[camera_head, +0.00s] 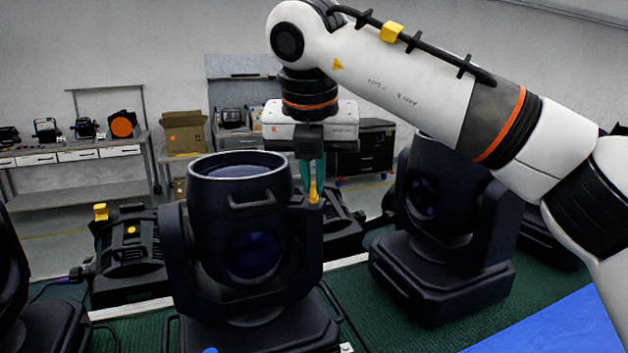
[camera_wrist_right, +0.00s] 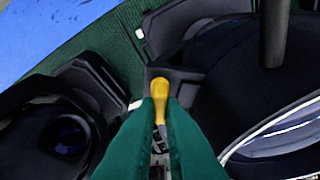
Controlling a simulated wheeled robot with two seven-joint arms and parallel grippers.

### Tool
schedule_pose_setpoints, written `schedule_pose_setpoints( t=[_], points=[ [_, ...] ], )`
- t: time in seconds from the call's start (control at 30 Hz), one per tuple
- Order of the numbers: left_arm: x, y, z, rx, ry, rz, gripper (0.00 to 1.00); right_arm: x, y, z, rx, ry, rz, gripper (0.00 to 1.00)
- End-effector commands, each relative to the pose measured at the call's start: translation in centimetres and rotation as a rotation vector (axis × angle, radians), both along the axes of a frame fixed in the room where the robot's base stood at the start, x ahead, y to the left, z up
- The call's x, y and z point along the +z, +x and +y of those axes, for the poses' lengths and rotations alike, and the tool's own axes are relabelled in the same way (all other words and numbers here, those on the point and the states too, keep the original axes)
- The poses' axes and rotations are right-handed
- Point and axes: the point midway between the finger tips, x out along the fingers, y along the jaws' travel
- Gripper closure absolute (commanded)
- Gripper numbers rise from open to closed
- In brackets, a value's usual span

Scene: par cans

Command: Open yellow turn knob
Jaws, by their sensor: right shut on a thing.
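The yellow turn knob (camera_head: 313,191) sits at the top right of the yoke of the dark stage light (camera_head: 240,240) in the middle of the head view. My right gripper (camera_head: 311,180) points down from above with its green fingers at the knob. In the right wrist view the yellow knob (camera_wrist_right: 159,100) lies between the tips of the green fingers (camera_wrist_right: 160,108), and my right gripper is shut on it. The fingers hide part of the knob. My left gripper is in neither view.
Another dark stage light (camera_head: 445,230) stands to the right on the green surface (camera_head: 375,315). A lower fixture with a yellow knob (camera_head: 101,211) stands behind left. A blue sheet (camera_head: 555,325) lies at the lower right. A workbench (camera_head: 80,155) and a cardboard box (camera_head: 184,132) are farther back.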

Motion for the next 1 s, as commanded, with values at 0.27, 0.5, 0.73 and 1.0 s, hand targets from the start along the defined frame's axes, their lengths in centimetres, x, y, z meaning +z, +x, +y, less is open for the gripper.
schedule_pose_setpoints(
  t=[0.27,0.5,0.73,1.0],
  points=[
    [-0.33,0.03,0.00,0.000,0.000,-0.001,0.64,0.18,0.02,0.10,-0.129,0.002,-0.004,1.00],
    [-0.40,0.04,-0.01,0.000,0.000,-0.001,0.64,0.19,0.05,0.07,-0.173,0.002,-0.003,1.00],
    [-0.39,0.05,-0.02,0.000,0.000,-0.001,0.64,0.21,0.06,0.05,-0.180,0.003,-0.003,1.00],
    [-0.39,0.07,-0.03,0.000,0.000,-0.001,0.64,0.18,0.06,0.06,-0.179,0.002,-0.003,0.77]
  ],
)
